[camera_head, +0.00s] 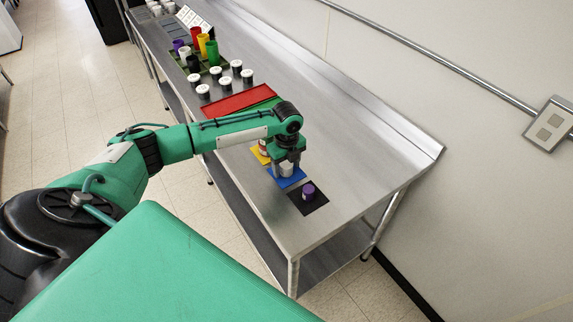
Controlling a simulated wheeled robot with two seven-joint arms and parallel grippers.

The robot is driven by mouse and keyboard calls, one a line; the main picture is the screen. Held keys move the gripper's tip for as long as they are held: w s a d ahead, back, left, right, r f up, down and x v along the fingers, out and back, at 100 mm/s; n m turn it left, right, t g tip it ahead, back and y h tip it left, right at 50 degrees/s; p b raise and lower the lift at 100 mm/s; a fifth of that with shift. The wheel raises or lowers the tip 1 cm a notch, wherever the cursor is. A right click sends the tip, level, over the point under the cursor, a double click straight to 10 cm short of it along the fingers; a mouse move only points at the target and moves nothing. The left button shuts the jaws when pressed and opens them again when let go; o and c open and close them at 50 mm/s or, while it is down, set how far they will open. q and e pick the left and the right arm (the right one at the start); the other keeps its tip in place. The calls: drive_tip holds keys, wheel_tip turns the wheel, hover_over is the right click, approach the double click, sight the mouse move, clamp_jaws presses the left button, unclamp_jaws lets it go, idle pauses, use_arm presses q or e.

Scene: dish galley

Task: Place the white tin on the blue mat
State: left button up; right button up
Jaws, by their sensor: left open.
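The blue mat (287,180) lies on the steel bench, between a yellow mat and a black mat. The white tin (286,169) is upright on the blue mat, directly under my left gripper (287,162). The gripper points down at the tin's top, with its fingers open. The fingers partly hide the tin's upper end, and I cannot tell whether they touch it. My right gripper is not in view.
A purple tin (308,190) stands on the black mat (318,202) near the bench end. A yellow mat (259,154) holds a partly hidden tin. A red mat (240,101), several white-lidded jars and a tray of coloured cups stand farther back. The bench's right side is clear.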

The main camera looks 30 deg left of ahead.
sight(287, 164)
use_arm(q)
drive_tip(key=shift+r, duration=0.45)
wheel_tip(287, 164, up, 11)
drive_tip(key=b, duration=0.3)
drive_tip(key=shift+r+b, duration=0.2)
drive_tip(key=shift+b, duration=0.1)
drive_tip(key=shift+f, duration=0.1)
